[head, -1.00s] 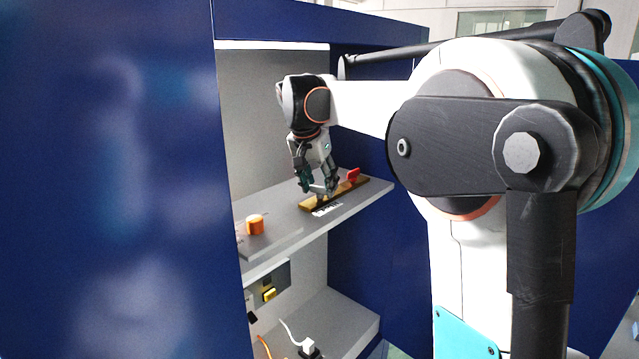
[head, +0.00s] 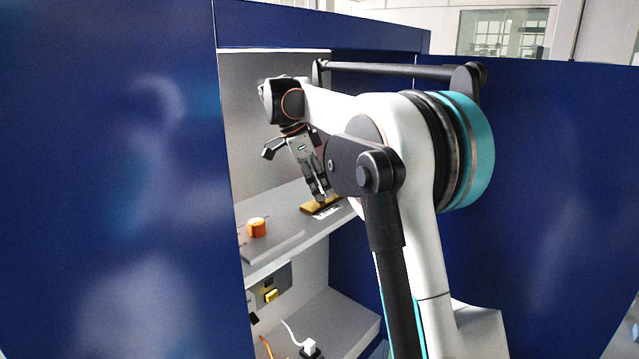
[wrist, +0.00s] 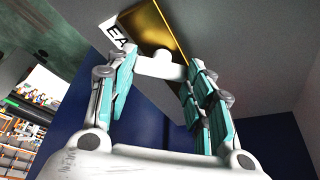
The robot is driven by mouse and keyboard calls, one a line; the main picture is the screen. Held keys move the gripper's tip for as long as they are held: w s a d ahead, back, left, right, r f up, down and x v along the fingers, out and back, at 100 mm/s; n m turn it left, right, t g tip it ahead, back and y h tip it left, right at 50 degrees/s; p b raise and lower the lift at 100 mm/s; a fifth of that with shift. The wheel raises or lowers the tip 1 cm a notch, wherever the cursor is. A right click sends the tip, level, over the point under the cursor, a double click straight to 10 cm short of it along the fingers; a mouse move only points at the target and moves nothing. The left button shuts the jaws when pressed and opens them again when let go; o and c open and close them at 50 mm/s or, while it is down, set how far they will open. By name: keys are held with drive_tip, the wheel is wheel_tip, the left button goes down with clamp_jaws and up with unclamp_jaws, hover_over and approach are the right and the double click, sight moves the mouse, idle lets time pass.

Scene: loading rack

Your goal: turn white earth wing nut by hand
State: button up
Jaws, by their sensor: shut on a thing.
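The white earth wing nut (wrist: 161,67) shows in the wrist view as a pale bar with a round centre, in front of the brass bar (wrist: 152,22). My gripper (head: 321,199) reaches down to the brass bar on the upper shelf, with its fingers pointing down. In the wrist view one teal-padded finger is at each end of the wing nut, and the gripper is shut on it. In the head view the fingers mostly hide the nut. A white label with black letters (wrist: 114,33), "EA" readable, lies beside the bar.
An orange knob (head: 257,228) stands on the grey upper shelf (head: 285,240), left of my gripper. Blue cabinet walls (head: 120,180) flank the opening. Below are a yellow switch (head: 271,296) and a white plug (head: 310,345).

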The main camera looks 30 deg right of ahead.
drive_tip(key=m+g, duration=0.1)
drive_tip(key=m, duration=0.1)
drive_tip(key=m+y+p, duration=0.1)
drive_tip(key=m, duration=0.2)
drive_tip(key=shift+w+d+r+m+g, duration=0.1)
drive_tip(key=shift+w+r+m+g, duration=0.05)
drive_tip(key=shift+m+g, duration=0.2)
drive_tip(key=shift+d+m+g+y+p, duration=0.1)
drive_tip(key=shift+m+g+y+p, duration=0.25)
drive_tip(key=shift+m, duration=0.75)
drive_tip(key=shift+m+g+y+p, duration=0.1)
drive_tip(key=shift+m+y+p, duration=0.35)
drive_tip(key=shift+m, duration=0.6)
drive_tip(key=o, duration=1.1)
drive_tip(key=shift+c, duration=0.2)
